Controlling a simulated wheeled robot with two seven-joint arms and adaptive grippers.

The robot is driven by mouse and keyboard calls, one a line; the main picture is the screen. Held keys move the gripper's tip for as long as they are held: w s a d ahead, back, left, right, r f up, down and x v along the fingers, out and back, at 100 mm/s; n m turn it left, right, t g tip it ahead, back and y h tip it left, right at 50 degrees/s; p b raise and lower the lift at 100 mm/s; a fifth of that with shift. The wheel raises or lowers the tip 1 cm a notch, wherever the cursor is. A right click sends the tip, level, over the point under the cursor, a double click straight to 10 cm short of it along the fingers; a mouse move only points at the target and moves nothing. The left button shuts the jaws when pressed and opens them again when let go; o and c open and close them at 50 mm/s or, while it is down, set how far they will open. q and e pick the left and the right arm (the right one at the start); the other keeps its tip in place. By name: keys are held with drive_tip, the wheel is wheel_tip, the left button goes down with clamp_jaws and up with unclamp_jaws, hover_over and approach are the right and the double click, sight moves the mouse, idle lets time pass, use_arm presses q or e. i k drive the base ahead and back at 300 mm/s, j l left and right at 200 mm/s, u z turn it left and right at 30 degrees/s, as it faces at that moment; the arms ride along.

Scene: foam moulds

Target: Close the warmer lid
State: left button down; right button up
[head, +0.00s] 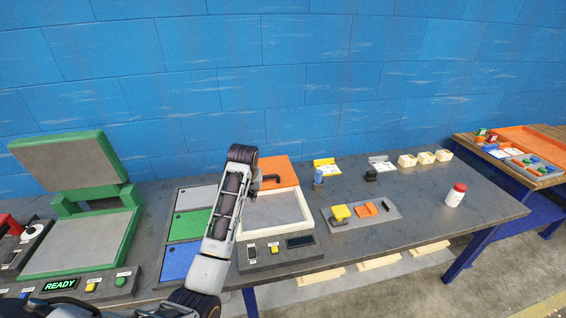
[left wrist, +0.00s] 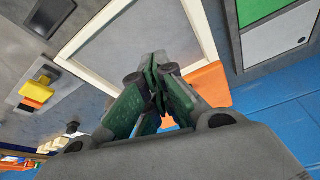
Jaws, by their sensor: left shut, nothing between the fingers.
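The warmer (head: 275,250) stands mid-table, with a pale frame around a grey recessed surface. Its orange lid (head: 285,172) is open at the back of the frame, and a dark hook-shaped part shows in front of it. My left arm reaches up past the warmer's left side, covering part of frame and lid. In the left wrist view, my left gripper (left wrist: 158,85) is shut and empty, its fingers seen over the pale frame (left wrist: 105,22). The orange lid (left wrist: 208,85) shows beside them; I cannot tell whether they touch. My right gripper is not in view.
Left of the warmer are grey, green and blue panels (head: 190,225) and a green press-like machine (head: 125,240) with its top raised. To the right are a tray with yellow and orange pieces (head: 355,218) and a red-capped bottle (head: 455,195). A blue wall stands behind.

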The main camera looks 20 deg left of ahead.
sight(278, 172)
drive_tip(key=i, duration=0.9)
